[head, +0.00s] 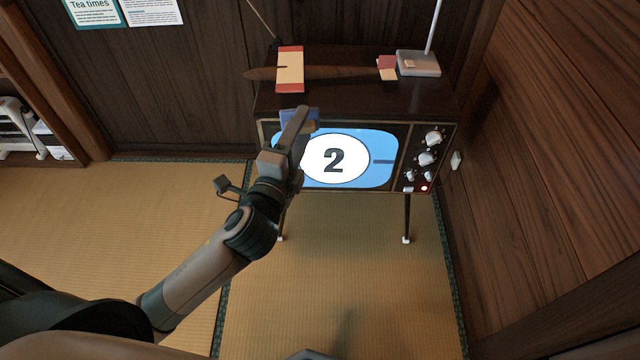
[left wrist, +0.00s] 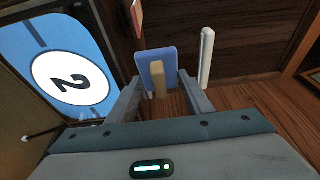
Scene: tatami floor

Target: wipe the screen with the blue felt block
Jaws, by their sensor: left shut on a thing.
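The television's screen (head: 376,155) is lit blue with a white disc and a black "2"; it also shows at the left of the left wrist view (left wrist: 61,27). My left gripper (head: 302,122) is in front of the screen's upper left corner and hides part of it. It is shut on the tan grip (left wrist: 158,82) of the blue felt block (left wrist: 151,60). In the head view the blue block (head: 314,114) shows partly behind the fingers, by the screen's top edge. I cannot tell whether it touches the glass.
A model plane (head: 340,74) and an aerial base (head: 418,64) with a white rod sit on the television cabinet (head: 262,104). Knobs (head: 428,158) line its right side. A wooden wall stands close at right. Open tatami floor (head: 330,270) lies in front.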

